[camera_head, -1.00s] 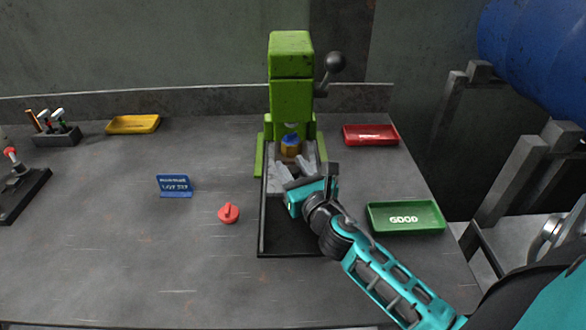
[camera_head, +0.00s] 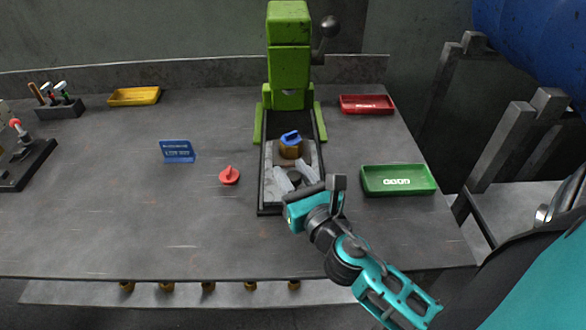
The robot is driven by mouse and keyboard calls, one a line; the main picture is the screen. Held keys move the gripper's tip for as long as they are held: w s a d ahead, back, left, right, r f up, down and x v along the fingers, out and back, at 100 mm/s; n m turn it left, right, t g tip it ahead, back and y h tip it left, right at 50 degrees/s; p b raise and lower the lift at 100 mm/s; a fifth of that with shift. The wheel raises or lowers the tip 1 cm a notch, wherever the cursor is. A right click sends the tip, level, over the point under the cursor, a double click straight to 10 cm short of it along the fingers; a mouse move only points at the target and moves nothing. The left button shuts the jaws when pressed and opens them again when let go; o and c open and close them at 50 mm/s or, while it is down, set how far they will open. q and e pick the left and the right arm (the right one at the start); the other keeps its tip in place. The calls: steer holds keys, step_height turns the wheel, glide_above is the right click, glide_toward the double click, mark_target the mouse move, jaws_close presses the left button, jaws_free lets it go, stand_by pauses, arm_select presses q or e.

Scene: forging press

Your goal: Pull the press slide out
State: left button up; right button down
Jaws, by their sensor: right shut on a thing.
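The green press (camera_head: 289,60) stands at the back middle of the table, with a dark lever ending in a ball on its right side. The grey press slide (camera_head: 271,168) lies in a black track (camera_head: 320,122) in front of the press, clear of the press body. A brass-coloured piece with a blue top (camera_head: 291,148) sits on the slide. My right gripper (camera_head: 296,181) is at the slide's near end, shut on a part of the slide that its own fingers and body largely hide. My left gripper is not in view.
A red tray (camera_head: 367,97) and a green tray (camera_head: 366,182) stand to the right. A yellow tray (camera_head: 134,90), blue sign (camera_head: 178,151) and red knob-like piece (camera_head: 229,176) are to the left. The table's front middle is clear.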

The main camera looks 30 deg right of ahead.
steer(key=c, duration=0.8)
jaws_free()
steer(key=s+b, duration=0.1)
steer(key=s, duration=0.2)
steer(key=s+a+b, duration=0.1)
steer(key=s+b, duration=0.1)
steer(key=s, duration=0.2)
steer(key=s+b, duration=0.2)
steer(key=s, duration=0.2)
steer(key=shift+a+f, duration=0.3)
steer(key=shift+a, duration=0.05)
steer(key=shift+s+a+r+b, duration=0.1)
steer(key=shift+s+r+b, duration=0.05)
steer(key=shift+s+b, duration=0.45)
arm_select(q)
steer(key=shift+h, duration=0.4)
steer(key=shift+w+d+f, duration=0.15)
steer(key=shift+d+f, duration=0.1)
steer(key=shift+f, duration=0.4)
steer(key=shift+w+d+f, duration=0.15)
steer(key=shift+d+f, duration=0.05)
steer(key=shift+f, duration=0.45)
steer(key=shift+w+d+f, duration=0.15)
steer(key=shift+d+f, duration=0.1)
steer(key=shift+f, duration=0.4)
arm_select(e)
steer(key=shift+s+r, duration=0.15)
steer(key=shift+s, duration=0.1)
